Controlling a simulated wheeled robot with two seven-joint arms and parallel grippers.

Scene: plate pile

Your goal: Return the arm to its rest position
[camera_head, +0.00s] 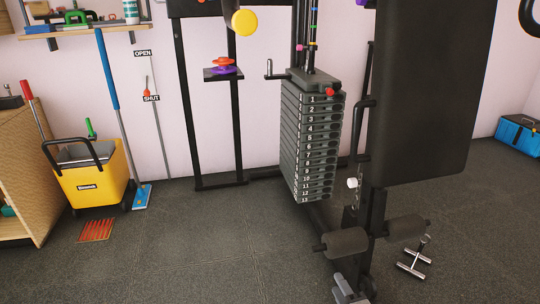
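My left gripper is not in view. The numbered weight plate stack (309,145) stands upright in the gym machine, well above and beyond the grey piece in the picture. A red knob (330,92) shows at the top of the stack.
The machine's black backrest (435,95) and roller pads (345,242) stand close by on the right. A metal handle (414,259) lies near them. A yellow mop bucket (92,178) and wooden shelf unit (40,175) stand left. The floor at front left is clear.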

